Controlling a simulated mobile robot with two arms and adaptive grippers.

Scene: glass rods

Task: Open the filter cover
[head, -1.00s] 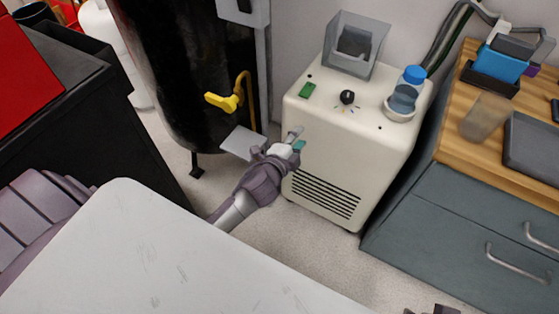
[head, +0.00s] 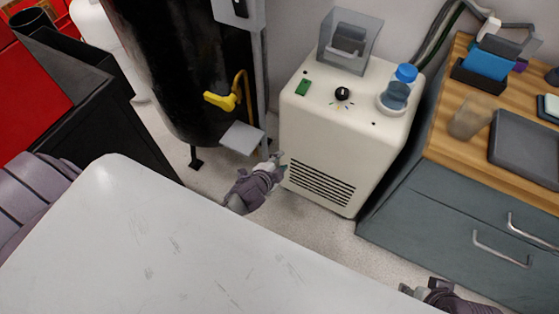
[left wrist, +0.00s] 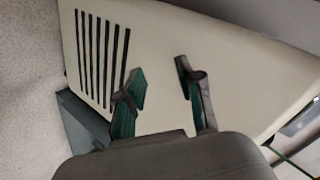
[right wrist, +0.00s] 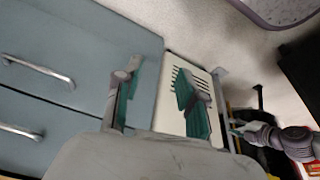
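A cream box-shaped machine (head: 335,150) stands on the floor against the wall. On its top are a see-through grey open-topped housing (head: 349,42) with a darker part inside, a black knob (head: 342,93), a green switch (head: 303,87) and a clear blue-capped cup (head: 395,95). I cannot tell which part is the filter cover. My left gripper (head: 279,165) is beside the machine's lower front left; the left wrist view shows it open and empty (left wrist: 160,73) before the vented front. My right gripper (head: 413,290) is low at the right; its wrist view shows it open and empty (right wrist: 157,73).
A white table (head: 150,240) fills the near left. A grey-blue drawer cabinet (head: 460,215) with a wooden top stands right of the machine. A black tank (head: 180,80) with a yellow handle (head: 222,101) and a grey plate (head: 241,138) stand to its left. Floor shows between.

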